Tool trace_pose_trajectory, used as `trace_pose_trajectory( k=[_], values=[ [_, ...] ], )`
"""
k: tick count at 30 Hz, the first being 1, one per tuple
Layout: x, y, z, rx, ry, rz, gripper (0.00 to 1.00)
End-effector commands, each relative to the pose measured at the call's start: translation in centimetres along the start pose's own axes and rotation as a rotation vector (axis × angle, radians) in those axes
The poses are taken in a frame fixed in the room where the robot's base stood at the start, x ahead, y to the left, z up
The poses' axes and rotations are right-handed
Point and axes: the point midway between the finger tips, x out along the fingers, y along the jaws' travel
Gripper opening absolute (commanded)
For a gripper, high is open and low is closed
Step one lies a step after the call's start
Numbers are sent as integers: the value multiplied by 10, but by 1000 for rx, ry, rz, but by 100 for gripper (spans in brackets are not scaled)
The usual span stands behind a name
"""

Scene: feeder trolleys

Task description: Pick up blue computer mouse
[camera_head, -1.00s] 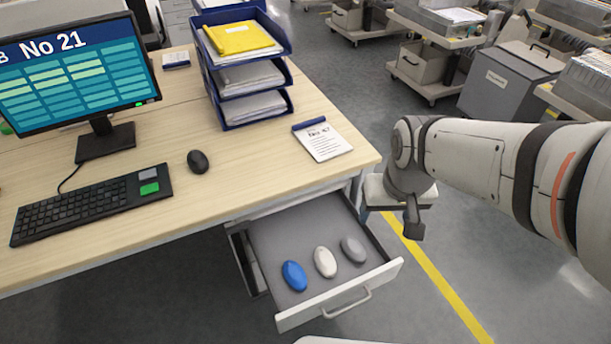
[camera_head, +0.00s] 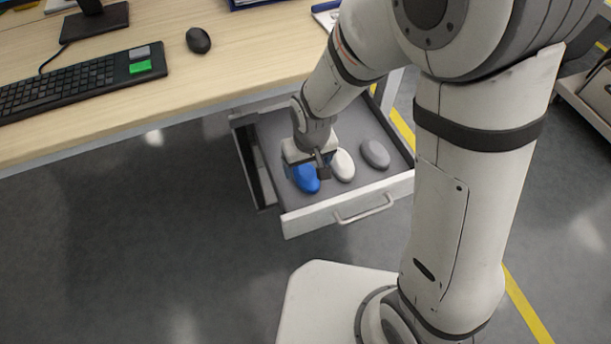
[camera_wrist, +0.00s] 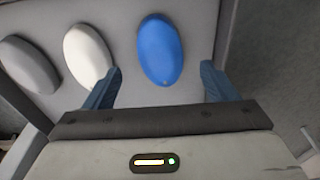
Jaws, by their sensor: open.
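The blue computer mouse (camera_head: 306,180) lies in the open drawer (camera_head: 345,208), leftmost of three mice in the head view. It also shows in the wrist view (camera_wrist: 160,50), where it lies between and beyond the two fingertips. My gripper (camera_head: 309,170) is above the drawer over the blue mouse and hides part of it. In the wrist view my gripper (camera_wrist: 168,84) is open and empty, its left finger near the white mouse (camera_wrist: 87,56). I cannot tell how high the fingertips are above the drawer floor.
The white mouse (camera_head: 343,165) lies close to the right of the blue one, and a grey mouse (camera_head: 375,154) lies further right. The desk (camera_head: 230,75) stands over the drawer's back, with a keyboard (camera_head: 75,85) and a black mouse (camera_head: 198,40) on top.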

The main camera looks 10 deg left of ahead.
Motion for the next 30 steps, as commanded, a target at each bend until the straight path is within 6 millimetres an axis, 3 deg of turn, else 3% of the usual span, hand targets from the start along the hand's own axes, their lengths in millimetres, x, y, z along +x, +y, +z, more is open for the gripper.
trace_pose_trajectory(
  k=[7,15,30],
  values=[
    [40,-1,0,-1,-2,0,80],
    [43,-2,-1,-1,0,0,80],
    [43,-2,0,-2,0,0,39]
  ],
)
